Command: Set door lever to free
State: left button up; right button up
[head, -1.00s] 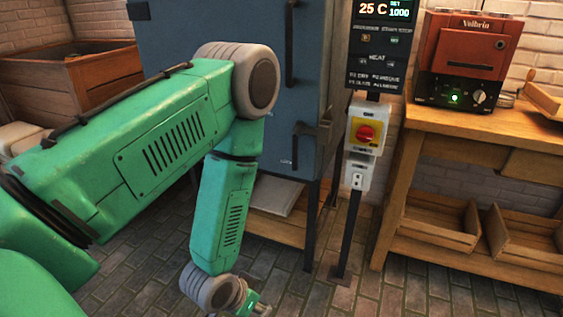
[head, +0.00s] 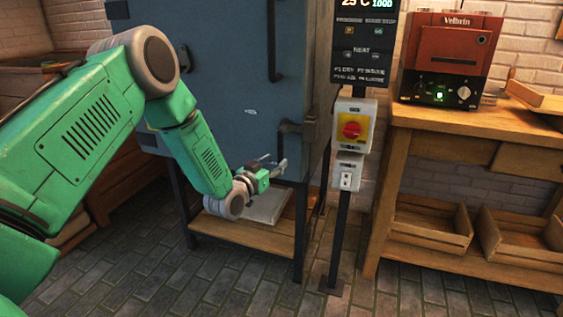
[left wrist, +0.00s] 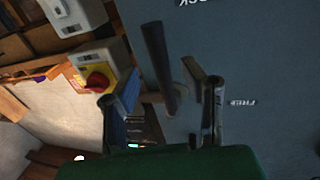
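The dark door lever (head: 281,139) hangs roughly straight down from its pivot on the blue cabinet door (head: 225,75). In the left wrist view the lever (left wrist: 160,65) points toward a partly cut-off label ending in "OCK" (left wrist: 197,2). A label that seems to read "FREE" (left wrist: 238,102) is off to the side. My left gripper (head: 274,163) is open and empty, just below the lever in the head view. In the left wrist view its fingers (left wrist: 168,92) are wide apart, with the lever showing between them; contact cannot be told. My right gripper is out of view.
A yellow box with a red knob (head: 352,130) and a socket box (head: 347,175) stand on a post right of the door. A control panel (head: 363,55) is above them. A wooden bench (head: 430,122) holds a red device (head: 450,60). The brick floor (head: 240,290) is clear.

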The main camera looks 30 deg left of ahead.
aim_at(281, 157)
pick_arm(q)
jog(key=w, duration=0.4)
jog(key=shift+a+b, duration=0.15)
jog(key=shift+b, duration=0.2)
grip_shut()
